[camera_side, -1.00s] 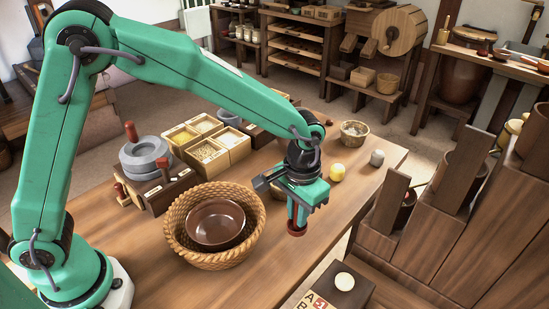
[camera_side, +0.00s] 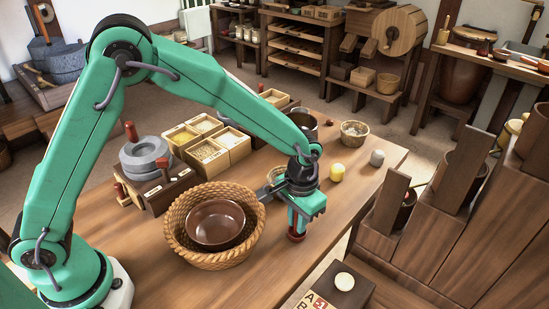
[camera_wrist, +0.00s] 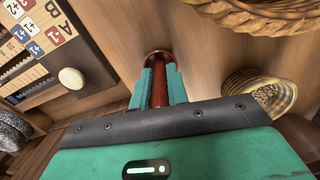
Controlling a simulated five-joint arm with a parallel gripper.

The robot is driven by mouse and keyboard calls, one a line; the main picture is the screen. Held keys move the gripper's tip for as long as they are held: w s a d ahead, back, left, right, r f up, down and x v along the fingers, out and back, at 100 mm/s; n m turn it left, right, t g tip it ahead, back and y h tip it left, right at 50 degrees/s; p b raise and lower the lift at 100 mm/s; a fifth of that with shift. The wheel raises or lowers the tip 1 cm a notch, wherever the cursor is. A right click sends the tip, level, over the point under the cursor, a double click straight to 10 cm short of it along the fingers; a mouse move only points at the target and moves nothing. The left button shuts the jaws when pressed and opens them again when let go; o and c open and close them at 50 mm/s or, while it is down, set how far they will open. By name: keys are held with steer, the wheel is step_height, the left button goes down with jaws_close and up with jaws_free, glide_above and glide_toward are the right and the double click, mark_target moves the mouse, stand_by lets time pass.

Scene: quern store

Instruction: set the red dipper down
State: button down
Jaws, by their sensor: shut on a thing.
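The red dipper (camera_side: 296,236) hangs upright below my gripper (camera_side: 298,216), its lower end at or very near the wooden table (camera_side: 345,205). I cannot tell for sure whether it touches. In the wrist view the dipper (camera_wrist: 160,90) stands between the two green fingers of my gripper (camera_wrist: 159,84), which are shut on its shaft. Its round red end (camera_wrist: 158,55) shows beyond the fingertips against bare wood.
A woven basket (camera_side: 180,238) holding a brown bowl (camera_side: 216,244) stands just left of my gripper. A small basket of grain (camera_wrist: 285,78) is close by. A lettered counting board (camera_wrist: 38,42) with a pale knob (camera_wrist: 71,78) lies opposite. Bare tabletop surrounds the dipper.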

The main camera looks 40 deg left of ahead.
steer(key=shift+f, duration=0.1)
steer(key=c, duration=1.4)
jaws_free()
steer(key=shift+o, duration=0.2)
step_height(320, 180, up, 12)
steer(key=shift+w+r, duration=0.1)
steer(key=shift+r, duration=0.1)
